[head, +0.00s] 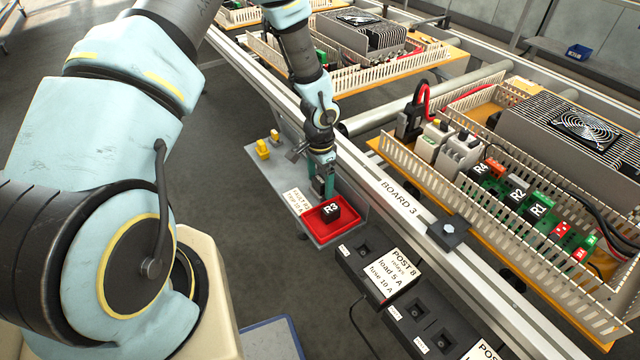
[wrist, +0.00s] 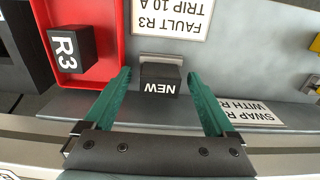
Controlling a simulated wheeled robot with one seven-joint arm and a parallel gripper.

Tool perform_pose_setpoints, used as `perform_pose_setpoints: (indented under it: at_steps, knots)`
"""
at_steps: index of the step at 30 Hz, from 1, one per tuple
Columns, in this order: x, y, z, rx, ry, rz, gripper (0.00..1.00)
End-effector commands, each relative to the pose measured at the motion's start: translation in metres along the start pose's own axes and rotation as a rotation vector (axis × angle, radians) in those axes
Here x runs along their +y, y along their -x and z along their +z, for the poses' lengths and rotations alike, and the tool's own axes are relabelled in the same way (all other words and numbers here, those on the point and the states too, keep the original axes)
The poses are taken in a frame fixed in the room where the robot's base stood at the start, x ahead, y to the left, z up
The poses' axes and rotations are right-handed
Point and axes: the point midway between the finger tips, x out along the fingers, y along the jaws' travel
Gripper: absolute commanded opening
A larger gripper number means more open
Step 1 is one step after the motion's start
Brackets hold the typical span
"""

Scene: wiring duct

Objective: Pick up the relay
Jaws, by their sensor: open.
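A black relay block marked NEW (wrist: 160,80) sits on the grey shelf in the wrist view, with a pale metal strip at its far edge. My gripper (wrist: 158,74) is open, its green fingers on either side of this block with a gap showing on each side. I cannot tell how far down the fingers reach. In the head view my gripper (head: 322,186) is over the shelf just behind the red tray and hides the NEW block. Another black relay marked R3 (head: 330,210) lies in the red tray (head: 318,236); it also shows at left in the wrist view (wrist: 70,50).
A fault label (head: 298,201) lies on the shelf (head: 268,165) beside the gripper, and yellow pieces (head: 263,149) stand farther back. The Board 3 rail (head: 405,205) runs along the right, with relays (head: 515,198) in the ducted panel beyond. Black test posts (head: 362,249) stand in front.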

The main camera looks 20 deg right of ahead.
Motion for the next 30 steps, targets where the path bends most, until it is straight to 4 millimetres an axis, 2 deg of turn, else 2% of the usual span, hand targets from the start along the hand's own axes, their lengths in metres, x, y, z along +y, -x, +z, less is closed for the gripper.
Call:
perform_pose_setpoints:
  at_steps: [2, 5, 26, 30]
  knots:
    - [0.0, 0.0001, 0.0, 0.0, 0.0, 0.0, 0.9]
    - [0.0, 0.0002, 0.0, 0.0, 0.0, 0.0, 0.8]
    - [0.0001, 0.0004, -0.0001, 0.0, 0.0, 0.0, 0.01]
    - [0.0, 0.0005, -0.0001, 0.0, 0.0, 0.0, 0.0]
